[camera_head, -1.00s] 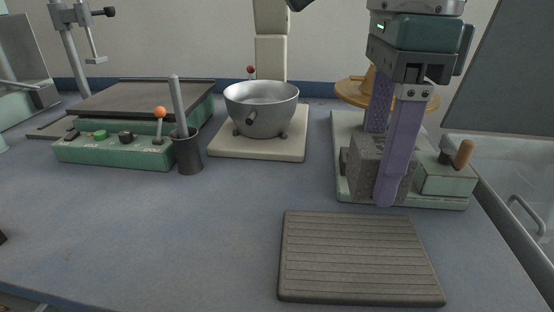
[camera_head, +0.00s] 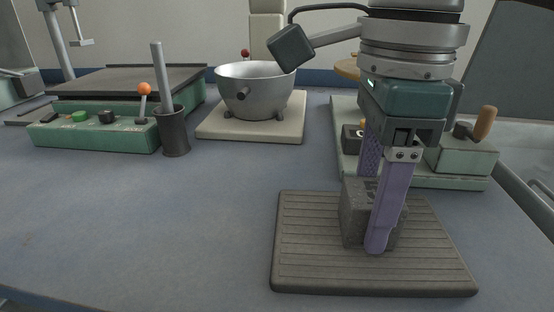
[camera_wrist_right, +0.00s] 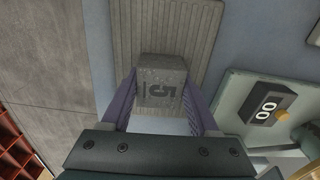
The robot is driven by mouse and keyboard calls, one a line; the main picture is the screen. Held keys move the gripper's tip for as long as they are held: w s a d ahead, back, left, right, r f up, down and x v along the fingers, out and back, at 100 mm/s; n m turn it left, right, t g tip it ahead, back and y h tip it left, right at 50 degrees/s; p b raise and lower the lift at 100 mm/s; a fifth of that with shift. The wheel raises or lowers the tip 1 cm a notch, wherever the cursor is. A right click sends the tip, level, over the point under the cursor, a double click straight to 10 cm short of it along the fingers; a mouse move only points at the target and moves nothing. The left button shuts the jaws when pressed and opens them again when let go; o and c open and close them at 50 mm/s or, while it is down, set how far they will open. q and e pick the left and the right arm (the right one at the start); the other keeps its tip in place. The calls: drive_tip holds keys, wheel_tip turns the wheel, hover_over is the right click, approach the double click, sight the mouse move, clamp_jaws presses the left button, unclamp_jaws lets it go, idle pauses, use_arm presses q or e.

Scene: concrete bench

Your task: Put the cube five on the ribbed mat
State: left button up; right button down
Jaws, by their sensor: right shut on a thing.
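The cube five (camera_head: 354,215) is a speckled grey block. In the right wrist view its top face (camera_wrist_right: 161,88) shows a dark 5. My right gripper (camera_head: 378,215) is shut on it, with the purple fingers on two sides of the cube. The cube is upright over the ribbed mat (camera_head: 310,265), a dark grey grooved slab at the front of the bench. The mat also shows in the right wrist view (camera_wrist_right: 195,30). I cannot tell whether the cube's underside touches the mat. My left gripper is not in view.
A green machine (camera_head: 465,160) stands behind the mat at the right. A metal bowl (camera_head: 255,95) on a pale base, a dark cup (camera_head: 173,135) with a rod and a green control box (camera_head: 95,135) stand farther back. The bench left of the mat is clear.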

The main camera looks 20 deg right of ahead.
sight(374, 191)
drive_tip(key=shift+c, duration=0.7)
unclamp_jaws()
drive_tip(key=shift+r+p, duration=0.4)
drive_tip(key=shift+r, duration=0.15)
wheel_tip(374, 191, up, 11)
drive_tip(key=p, duration=0.2)
drive_tip(key=shift+r, duration=0.1)
